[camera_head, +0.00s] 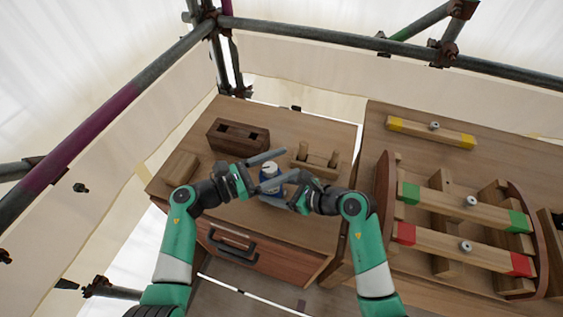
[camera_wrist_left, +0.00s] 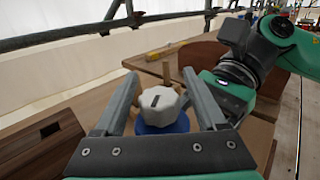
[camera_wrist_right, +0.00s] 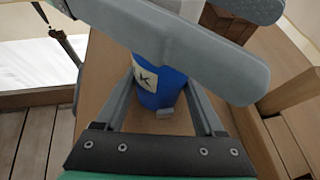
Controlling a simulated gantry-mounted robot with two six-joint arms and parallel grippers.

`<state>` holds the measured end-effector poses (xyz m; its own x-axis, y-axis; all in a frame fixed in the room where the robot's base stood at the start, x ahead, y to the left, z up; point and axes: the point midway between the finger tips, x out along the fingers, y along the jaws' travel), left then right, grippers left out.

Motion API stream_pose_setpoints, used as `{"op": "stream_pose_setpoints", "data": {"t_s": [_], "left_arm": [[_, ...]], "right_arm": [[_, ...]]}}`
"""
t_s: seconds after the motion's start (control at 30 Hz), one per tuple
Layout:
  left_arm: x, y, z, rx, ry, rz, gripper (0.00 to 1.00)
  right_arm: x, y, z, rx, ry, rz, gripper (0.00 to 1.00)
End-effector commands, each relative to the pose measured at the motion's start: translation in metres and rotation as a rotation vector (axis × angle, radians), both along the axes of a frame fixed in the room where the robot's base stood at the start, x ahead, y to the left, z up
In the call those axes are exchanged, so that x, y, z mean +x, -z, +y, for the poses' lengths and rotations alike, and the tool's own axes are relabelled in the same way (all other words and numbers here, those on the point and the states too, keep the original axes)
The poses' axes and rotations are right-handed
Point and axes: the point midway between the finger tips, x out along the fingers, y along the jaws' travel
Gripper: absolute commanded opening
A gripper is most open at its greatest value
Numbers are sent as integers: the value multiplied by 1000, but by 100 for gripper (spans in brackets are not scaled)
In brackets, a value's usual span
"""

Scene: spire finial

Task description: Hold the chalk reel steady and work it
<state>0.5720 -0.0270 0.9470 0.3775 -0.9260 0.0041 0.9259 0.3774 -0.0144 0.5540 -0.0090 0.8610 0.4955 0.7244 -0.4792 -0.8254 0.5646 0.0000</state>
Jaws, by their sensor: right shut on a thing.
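The chalk reel stands on the wooden bench, with a white ribbed knob (camera_head: 269,167) on top of a blue body (camera_wrist_right: 172,93) that carries a pale label with a dark K. My right gripper (camera_wrist_right: 160,100) is shut on the blue body from the right. My left gripper (camera_head: 289,163) is open, with its two fingers on either side of the knob. In the left wrist view a gap shows between each finger and the knob (camera_wrist_left: 160,105), which has a dark slot on top. The left fingers cross over the reel in the right wrist view and hide part of it.
A dark wooden block with square holes (camera_head: 238,137) lies behind left, a plain wood block (camera_head: 180,168) at the left edge. A wooden cradle (camera_head: 316,160) stands right of the reel. A rack with coloured beams (camera_head: 466,202) fills the right table. A drawer (camera_head: 262,255) is below.

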Motion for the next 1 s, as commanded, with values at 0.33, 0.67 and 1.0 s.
{"op": "stream_pose_setpoints", "data": {"t_s": [0.33, 0.67, 1.0], "left_arm": [[0, -1, 3, -1, -2, -4, 74], [-23, 0, 62, -1, -6, -3, 74], [-45, 0, 110, 0, -2, -1, 74]], "right_arm": [[0, 0, 0, 0, 0, 0, 40], [0, 0, 0, 0, 0, 0, 40], [0, 0, 0, 0, 0, 0, 40]]}}
